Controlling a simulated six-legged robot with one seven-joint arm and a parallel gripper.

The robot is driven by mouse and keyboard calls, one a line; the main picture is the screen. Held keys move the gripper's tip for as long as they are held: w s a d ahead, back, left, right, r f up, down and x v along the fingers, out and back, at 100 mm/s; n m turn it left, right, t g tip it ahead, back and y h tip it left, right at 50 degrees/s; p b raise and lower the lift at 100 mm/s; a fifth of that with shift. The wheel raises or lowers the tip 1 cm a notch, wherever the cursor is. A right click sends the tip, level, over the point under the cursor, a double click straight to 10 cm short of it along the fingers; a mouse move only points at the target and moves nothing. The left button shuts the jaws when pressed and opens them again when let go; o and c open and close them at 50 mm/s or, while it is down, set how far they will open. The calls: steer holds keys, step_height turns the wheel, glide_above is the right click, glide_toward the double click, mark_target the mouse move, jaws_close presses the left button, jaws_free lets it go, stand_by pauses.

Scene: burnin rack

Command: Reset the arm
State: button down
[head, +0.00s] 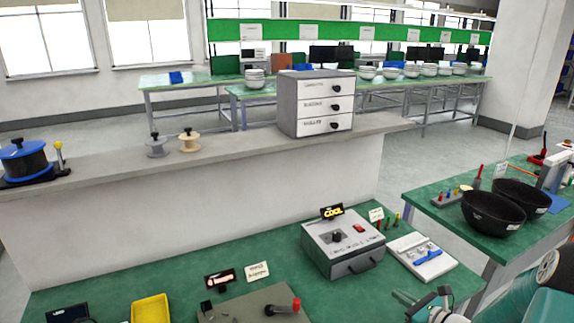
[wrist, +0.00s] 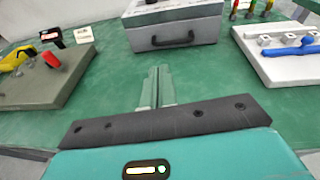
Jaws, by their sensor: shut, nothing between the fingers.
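My gripper (wrist: 158,75) is in the wrist view, its two fingers together and empty, pointing over the green bench top. In the head view my gripper (head: 405,297) shows at the bottom right, above the near edge of the green bench (head: 285,275). A grey metal box (head: 343,243) with a front handle and a "COOL" sign stands beyond the fingers. It also shows in the wrist view (wrist: 172,25), apart from the fingertips.
Right of the box lies a white board (head: 421,257) with a blue tool. Left is a grey-green plate (head: 255,306) with a red-tipped lever, near a yellow tray (head: 150,308). A ledge behind holds a drawer cabinet (head: 316,103). Black bowls (head: 493,213) stand on the right bench.

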steer(key=s+a+r+n+g+y, duration=0.1)
steer(key=s+a+r+n+g, duration=0.25)
steer(key=a+n, duration=0.3)
steer(key=s+a+r+n+g, duration=0.25)
steer(key=a+r+n, duration=0.2)
steer(key=a, duration=0.25)
steer(key=s+a+r+n+g+y, duration=0.1)
steer(key=s+a+r+n+g, duration=0.25)
steer(key=a+n, duration=0.3)
steer(key=s+a+r+n+t+h, duration=0.1)
steer(key=s+r+n+h, duration=0.7)
steer(key=s+n, duration=0.5)
step_height(320, 180, up, 2)
steer(key=shift+a+r, duration=0.15)
steer(key=shift+r, duration=0.05)
